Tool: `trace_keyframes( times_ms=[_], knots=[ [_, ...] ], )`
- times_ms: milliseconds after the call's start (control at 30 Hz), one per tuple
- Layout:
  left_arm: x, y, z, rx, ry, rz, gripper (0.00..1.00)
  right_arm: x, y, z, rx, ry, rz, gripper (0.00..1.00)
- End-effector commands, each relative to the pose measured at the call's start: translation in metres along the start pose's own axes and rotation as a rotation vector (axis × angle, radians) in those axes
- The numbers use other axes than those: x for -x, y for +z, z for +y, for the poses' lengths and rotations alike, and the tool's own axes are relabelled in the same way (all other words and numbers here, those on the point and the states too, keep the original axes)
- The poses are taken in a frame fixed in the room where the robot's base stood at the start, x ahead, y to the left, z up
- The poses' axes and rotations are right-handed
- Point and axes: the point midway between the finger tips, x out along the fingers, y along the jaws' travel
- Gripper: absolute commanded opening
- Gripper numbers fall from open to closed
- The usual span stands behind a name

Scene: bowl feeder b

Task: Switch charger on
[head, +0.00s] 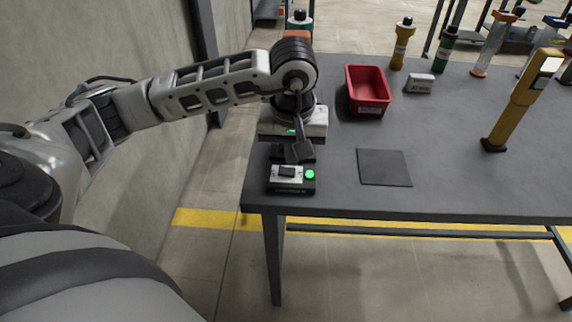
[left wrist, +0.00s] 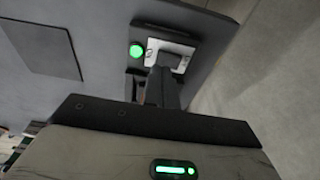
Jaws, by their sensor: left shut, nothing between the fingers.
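The charger (head: 291,183) is a small dark box with a pale top plate at the front left corner of the table. A dark switch (head: 287,172) sits on the plate, and a round green light (head: 309,174) beside it glows bright. My left gripper (head: 299,158) points down at the back side of the charger, shut and empty. In the left wrist view the shut fingers (left wrist: 163,78) overlap the charger's pale plate (left wrist: 182,49), near the green light (left wrist: 136,51). I cannot tell whether the fingertips touch it. My right gripper is not in view.
A flat dark square pad (head: 384,167) lies right of the charger. A red bin (head: 368,90) and a small white labelled block (head: 420,84) stand behind. A yellow upright tool (head: 512,102) stands at right. The table (head: 450,185) is clear between the pad and this tool.

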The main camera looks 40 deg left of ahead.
Motion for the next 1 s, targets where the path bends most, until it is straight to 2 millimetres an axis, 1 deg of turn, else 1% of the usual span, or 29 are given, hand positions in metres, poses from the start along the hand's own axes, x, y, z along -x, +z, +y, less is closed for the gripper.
trace_keyframes(
  times_ms=[33, 600, 1000],
  knots=[
    [0.007, -0.001, 0.0, 0.0, 0.0, 0.001, 0.0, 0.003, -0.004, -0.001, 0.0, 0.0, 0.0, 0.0],
    [0.05, -0.008, 0.0, 0.0, 0.0, 0.001, 0.0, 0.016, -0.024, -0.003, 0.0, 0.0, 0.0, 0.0],
    [0.051, -0.007, 0.0, 0.0, 0.0, 0.0, 0.0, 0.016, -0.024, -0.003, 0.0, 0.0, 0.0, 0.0]
  ],
)
